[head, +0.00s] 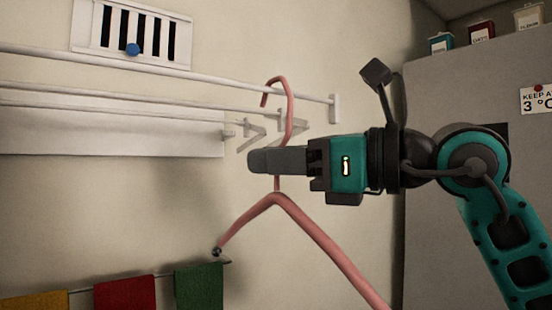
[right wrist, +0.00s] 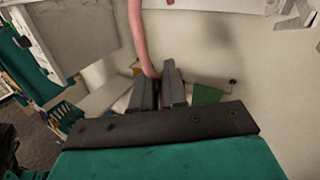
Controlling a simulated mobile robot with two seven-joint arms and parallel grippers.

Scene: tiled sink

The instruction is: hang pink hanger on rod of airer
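The pink hanger (head: 318,236) hangs upright from my right gripper (head: 262,161), which is shut on its neck below the hook. In the right wrist view, the pink hanger (right wrist: 138,38) runs down between the two fingers (right wrist: 158,88). Its hook is open to the left and overlaps the airer's white rods (head: 190,101) in the head view. I cannot tell whether the hook touches a rod. The rods run along the wall from the left to an end bracket (head: 334,108). My left gripper is not in view.
A lower rail carries yellow, red (head: 125,293) and green (head: 199,287) cloths below the airer. A vent (head: 133,36) with a blue knob is on the wall above. A grey cabinet (head: 440,90) with several small containers on top stands at the right.

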